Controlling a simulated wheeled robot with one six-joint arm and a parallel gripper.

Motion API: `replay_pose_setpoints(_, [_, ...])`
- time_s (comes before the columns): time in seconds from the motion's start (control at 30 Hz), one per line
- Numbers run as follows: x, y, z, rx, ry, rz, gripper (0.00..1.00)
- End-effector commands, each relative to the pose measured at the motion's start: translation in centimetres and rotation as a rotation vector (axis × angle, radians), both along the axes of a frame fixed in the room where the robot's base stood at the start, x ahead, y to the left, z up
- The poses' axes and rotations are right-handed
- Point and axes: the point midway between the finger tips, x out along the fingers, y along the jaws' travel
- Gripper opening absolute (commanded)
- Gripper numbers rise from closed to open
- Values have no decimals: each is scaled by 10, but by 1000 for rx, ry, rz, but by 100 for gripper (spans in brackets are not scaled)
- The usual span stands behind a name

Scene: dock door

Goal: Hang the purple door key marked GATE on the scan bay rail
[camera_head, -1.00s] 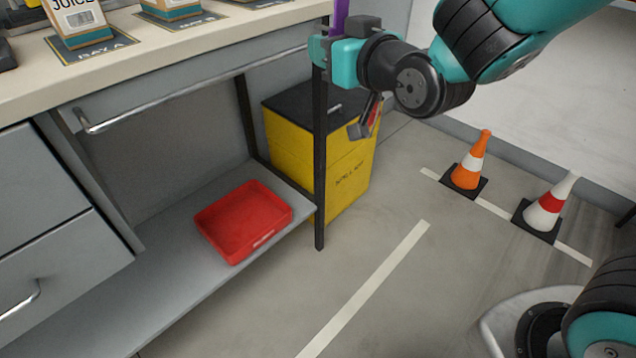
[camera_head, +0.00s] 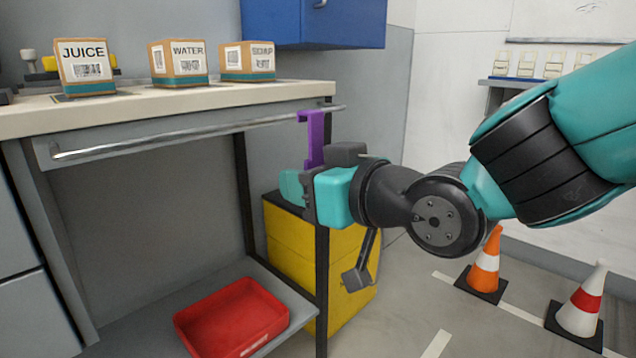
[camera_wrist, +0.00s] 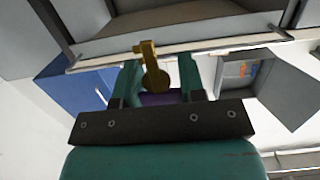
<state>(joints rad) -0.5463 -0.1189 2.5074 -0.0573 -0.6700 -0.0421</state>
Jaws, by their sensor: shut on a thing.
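The purple door key (camera_head: 313,143) stands upright above my gripper (camera_head: 302,186), with its hooked top at the right part of the scan bay rail (camera_head: 200,132). My gripper is shut on its lower part. I cannot tell whether the hook is around the rail or only in front of it. In the wrist view, purple (camera_wrist: 160,98) shows between the teal fingers, with a gold key shape (camera_wrist: 152,72) above it, overlapping the rail. No GATE marking is readable.
The counter above the rail holds JUICE (camera_head: 85,68), WATER (camera_head: 178,63) and SOAP (camera_head: 247,62) boxes. A red tray (camera_head: 232,318) lies on the shelf below. A yellow bin (camera_head: 345,262) stands behind the table leg (camera_head: 322,270). Two cones (camera_head: 484,265) stand on the floor at right.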

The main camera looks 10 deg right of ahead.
Motion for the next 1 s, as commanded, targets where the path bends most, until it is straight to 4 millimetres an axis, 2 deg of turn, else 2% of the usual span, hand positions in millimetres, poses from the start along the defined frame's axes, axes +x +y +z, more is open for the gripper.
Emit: replay_pose_setpoints(1.0, [21,14,3,-2,2,3,11])
